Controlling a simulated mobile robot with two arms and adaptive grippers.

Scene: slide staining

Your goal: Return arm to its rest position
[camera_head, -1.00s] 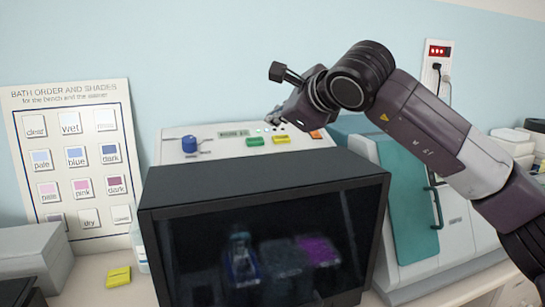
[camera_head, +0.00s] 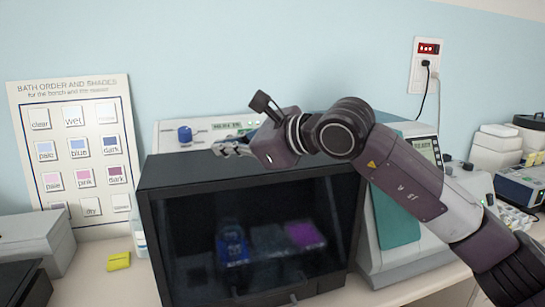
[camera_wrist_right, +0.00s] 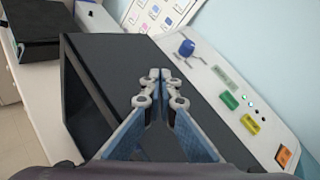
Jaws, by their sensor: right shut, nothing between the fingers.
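My right arm comes in from the right in the head view. Its gripper (camera_head: 226,150) is over the top of a black box-shaped cabinet (camera_head: 255,166) with a dark glass front. In the right wrist view, the gripper's two blue fingers (camera_wrist_right: 159,88) are shut with nothing between them, above the cabinet's black top (camera_wrist_right: 112,62). Whether the fingers touch the top cannot be told. My left gripper is not in view.
Behind the cabinet is a white panel with a blue knob (camera_head: 185,134) and green, yellow and orange buttons. A teal-doored machine (camera_head: 396,218) stands right of the cabinet. A chart (camera_head: 70,110) is at left, a yellow block (camera_head: 119,261) below it. A wall socket (camera_head: 427,62) is at upper right.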

